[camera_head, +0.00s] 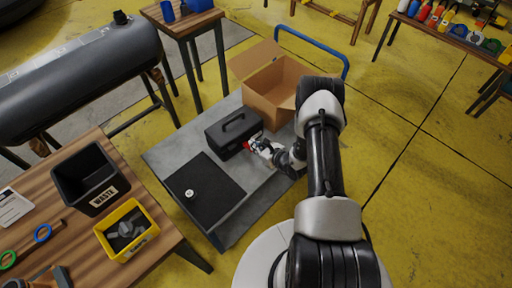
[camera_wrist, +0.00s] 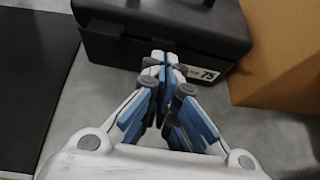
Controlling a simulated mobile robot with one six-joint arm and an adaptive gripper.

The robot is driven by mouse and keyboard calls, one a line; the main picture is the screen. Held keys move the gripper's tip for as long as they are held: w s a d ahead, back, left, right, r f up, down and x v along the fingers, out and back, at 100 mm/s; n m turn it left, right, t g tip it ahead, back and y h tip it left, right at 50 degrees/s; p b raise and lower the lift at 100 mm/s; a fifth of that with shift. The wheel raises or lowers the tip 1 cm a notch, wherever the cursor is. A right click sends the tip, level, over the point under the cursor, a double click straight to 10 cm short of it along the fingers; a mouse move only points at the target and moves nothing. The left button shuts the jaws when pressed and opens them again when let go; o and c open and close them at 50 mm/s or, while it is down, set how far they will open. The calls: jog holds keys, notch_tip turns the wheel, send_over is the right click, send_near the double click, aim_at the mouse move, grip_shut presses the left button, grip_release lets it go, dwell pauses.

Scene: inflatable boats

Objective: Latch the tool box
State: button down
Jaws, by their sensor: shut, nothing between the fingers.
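The black tool box (camera_head: 233,132) stands on a grey cart top, its lid down and its carry handle on top. In the wrist view the tool box (camera_wrist: 220,25) fills the upper middle, with a white label on its front. My gripper (camera_head: 252,146) is at the front face of the box. In the wrist view my gripper (camera_wrist: 160,58) is shut and empty, its fingertips together against or just before the front.
The grey cart (camera_head: 168,153) also holds a black mat (camera_head: 207,195) with a small round object, and an open cardboard box (camera_head: 268,95) close behind the tool box. A wooden table (camera_head: 165,235) with a waste bin (camera_head: 88,178) and yellow bin (camera_head: 126,229) stands at left.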

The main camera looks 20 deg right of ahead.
jog(key=shift+w, duration=0.1)
jog(key=shift+w+a+r, duration=0.15)
jog(key=shift+w, duration=0.25)
dwell(0.6)
jog(key=f+p+v, duration=0.1)
jog(key=p+v, duration=0.2)
jog(key=v, duration=0.5)
jog(key=shift+s, duration=0.55)
jog(key=shift+r, duration=0.1)
